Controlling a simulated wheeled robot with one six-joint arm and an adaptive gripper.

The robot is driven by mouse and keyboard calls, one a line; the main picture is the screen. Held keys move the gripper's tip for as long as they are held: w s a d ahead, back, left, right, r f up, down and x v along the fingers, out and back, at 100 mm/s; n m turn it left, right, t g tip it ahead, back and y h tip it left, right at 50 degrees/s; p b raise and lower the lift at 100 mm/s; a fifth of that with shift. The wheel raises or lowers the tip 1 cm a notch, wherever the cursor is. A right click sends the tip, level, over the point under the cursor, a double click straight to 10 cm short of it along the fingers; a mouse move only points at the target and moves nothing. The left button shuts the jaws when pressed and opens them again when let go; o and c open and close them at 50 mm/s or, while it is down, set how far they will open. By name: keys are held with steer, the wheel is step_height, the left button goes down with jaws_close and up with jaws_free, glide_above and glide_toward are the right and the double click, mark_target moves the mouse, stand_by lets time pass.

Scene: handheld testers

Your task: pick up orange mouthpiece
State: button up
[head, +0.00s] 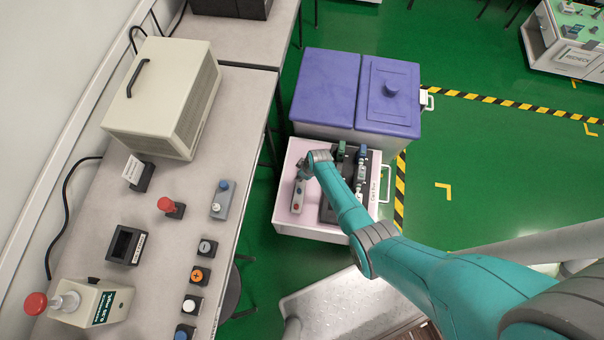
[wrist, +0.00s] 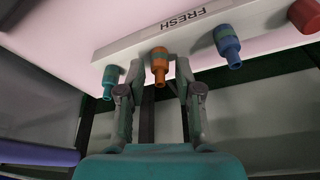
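The orange mouthpiece (wrist: 159,66) stands in a pale rack (wrist: 130,48) labelled FRESH in the wrist view. My gripper (wrist: 154,80) is open, with one finger on each side of the orange mouthpiece; the fingertips are close to it, and whether they touch it I cannot tell. In the head view my gripper (head: 304,171) is over the far end of the small rack (head: 298,197) on the cart top, and the orange mouthpiece is hidden there.
In the wrist view a green mouthpiece (wrist: 110,82) is left of the gripper; a blue one (wrist: 228,46) and a red one (wrist: 305,15) are to the right. In the head view, a purple-lidded bin (head: 327,86) stands behind the cart (head: 283,207), and the workbench (head: 160,255) is left.

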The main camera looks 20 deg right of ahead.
steer(key=c, duration=0.3)
steer(key=shift+c, duration=0.2)
steer(key=shift+r, duration=0.15)
